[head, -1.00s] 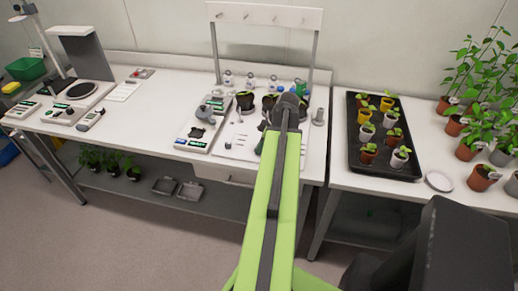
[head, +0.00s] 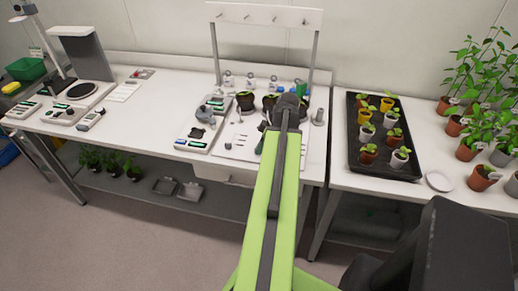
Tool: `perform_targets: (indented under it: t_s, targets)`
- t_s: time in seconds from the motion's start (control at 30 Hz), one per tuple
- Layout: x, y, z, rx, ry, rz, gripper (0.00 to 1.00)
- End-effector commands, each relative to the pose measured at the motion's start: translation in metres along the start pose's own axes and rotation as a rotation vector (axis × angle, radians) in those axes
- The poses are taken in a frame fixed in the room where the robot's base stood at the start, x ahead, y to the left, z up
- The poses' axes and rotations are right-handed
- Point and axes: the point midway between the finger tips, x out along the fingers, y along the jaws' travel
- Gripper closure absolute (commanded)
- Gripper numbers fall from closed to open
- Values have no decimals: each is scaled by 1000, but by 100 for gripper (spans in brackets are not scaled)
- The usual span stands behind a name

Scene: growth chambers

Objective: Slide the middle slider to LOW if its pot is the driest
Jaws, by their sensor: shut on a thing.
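A white panel (head: 236,149) with small sliders and dark marks lies on the middle bench. My gripper (head: 264,126) is low at the panel, mostly hidden behind my green arm. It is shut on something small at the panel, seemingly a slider. The fingertips, that slider's position and its labels cannot be made out. The dryness of each pot cannot be read.
A white device with a grey dial (head: 212,104) stands left of the panel. Small bottles (head: 250,82) line the back under a hook rack (head: 262,17). A black tray (head: 383,174) of potted seedlings is at the right.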

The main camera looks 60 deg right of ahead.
Motion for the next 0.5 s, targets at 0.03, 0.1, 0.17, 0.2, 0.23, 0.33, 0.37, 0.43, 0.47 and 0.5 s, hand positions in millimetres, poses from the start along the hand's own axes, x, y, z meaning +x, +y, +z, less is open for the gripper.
perform_targets:
  t_s: [0.03,0.1,0.17,0.2,0.23,0.33,0.37,0.43,0.47,0.5]
  targets:
    - [0,-1,1,0,-2,-3,100]
    - [0,-1,1,0,-2,-3,100]
    - [0,-1,1,0,-2,-3,100]
    - [0,-1,1,0,-2,-3,100]
    - [0,-1,1,0,-2,-3,100]
    - [0,-1,1,0,-2,-3,100]
    - [0,-1,1,0,-2,-3,100]
    - [0,0,1,0,-2,-3,100]
    - [0,2,1,0,-2,-3,100]
    - [0,6,1,0,-2,-3,100]
